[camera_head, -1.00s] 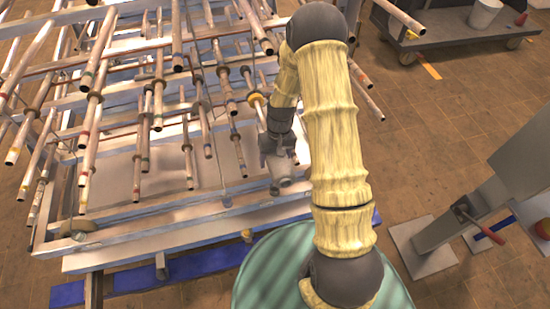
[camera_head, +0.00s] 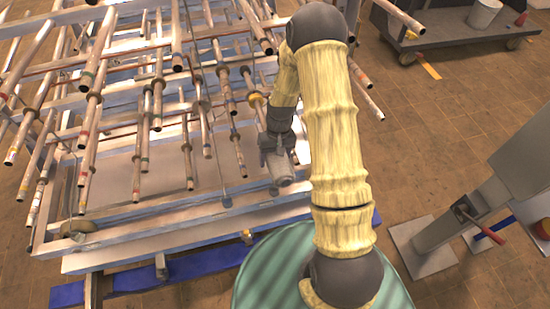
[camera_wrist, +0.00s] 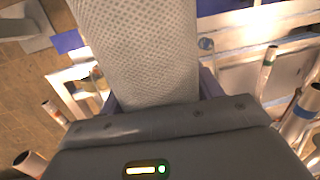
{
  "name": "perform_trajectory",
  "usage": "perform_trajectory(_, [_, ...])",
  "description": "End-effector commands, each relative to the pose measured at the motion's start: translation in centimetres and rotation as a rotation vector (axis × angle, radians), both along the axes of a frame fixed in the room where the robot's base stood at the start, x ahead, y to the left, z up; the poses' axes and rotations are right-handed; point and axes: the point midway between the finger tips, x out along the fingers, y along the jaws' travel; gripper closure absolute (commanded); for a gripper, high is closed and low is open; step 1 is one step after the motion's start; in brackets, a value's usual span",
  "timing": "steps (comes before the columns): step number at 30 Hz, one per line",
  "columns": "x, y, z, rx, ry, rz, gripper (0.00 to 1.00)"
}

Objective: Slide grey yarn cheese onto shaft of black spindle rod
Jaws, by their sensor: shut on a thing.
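The grey yarn cheese (camera_head: 282,172) is a pale grey cylinder below my gripper (camera_head: 275,148) in the head view. In the wrist view the cheese (camera_wrist: 135,50) shows a fine mesh-like surface and fills the upper middle. My gripper is shut on it, with the finger edges mostly hidden behind it. The cheese is held in the air at the right front of the rod rack, apart from the rod ends as far as I can see. I cannot tell which rod is the black spindle rod; most rods look brown or grey with coloured bands.
The creel rack (camera_head: 150,200) carries many rods pointing towards me, closely spaced to the left of my gripper. A grey post stand (camera_head: 440,235) is at the right. A cart (camera_head: 450,30) with a white bucket (camera_head: 485,14) stands at the back right. Brown floor between is clear.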

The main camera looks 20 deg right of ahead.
Motion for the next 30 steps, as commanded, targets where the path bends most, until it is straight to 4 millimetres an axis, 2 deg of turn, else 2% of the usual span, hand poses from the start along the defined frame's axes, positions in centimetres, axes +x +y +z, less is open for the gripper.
perform_trajectory(30, [2.1,0.0,-0.2,0.0,0.0,0.0,0.84])
